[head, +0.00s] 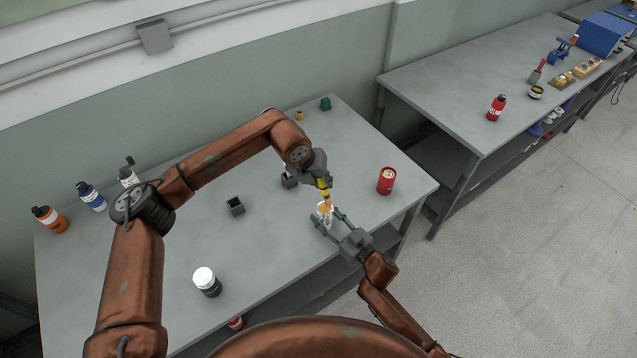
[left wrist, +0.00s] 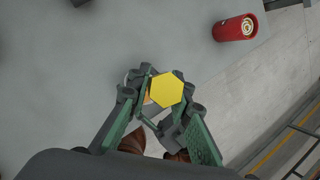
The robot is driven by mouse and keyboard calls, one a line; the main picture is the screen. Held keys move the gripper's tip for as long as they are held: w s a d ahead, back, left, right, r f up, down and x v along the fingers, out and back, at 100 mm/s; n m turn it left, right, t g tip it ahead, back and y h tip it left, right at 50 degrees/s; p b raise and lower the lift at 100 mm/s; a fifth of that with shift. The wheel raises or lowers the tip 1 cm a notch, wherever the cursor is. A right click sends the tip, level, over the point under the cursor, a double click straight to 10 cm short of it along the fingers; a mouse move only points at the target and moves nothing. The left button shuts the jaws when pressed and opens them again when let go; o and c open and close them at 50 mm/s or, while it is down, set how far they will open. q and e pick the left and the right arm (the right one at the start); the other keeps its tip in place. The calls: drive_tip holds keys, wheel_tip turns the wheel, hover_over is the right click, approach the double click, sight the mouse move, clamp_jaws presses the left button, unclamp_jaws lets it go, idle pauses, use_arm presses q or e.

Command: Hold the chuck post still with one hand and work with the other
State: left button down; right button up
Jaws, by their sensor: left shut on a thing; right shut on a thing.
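The chuck post (head: 325,209) looks pale, with an orange part at its top. It stands near the table's front edge in the head view. My right gripper (head: 329,218) is shut on it from the front, one finger on each side. My left gripper (head: 324,187) is above it, shut on a yellow piece (head: 323,183). In the left wrist view this yellow piece (left wrist: 166,89) shows a hexagonal end between the fingers. Its lower end is close over the post; I cannot tell whether they touch. The fingers and the yellow piece hide much of the post in the left wrist view.
A red can (head: 386,181) stands to the right. Two dark open square holders (head: 235,206) (head: 288,181) stand left of the grippers. A white-lidded jar (head: 207,281) is at the front left, several bottles (head: 92,197) at the far left. A second bench (head: 450,86) stands at right.

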use_arm(q)
drive_tip(key=shift+f, duration=0.1)
drive_tip(key=shift+s+a, duration=0.4)
drive_tip(key=shift+s, duration=0.45)
idle(3.0)
wheel_tip(320, 180, up, 7)
idle(0.9)
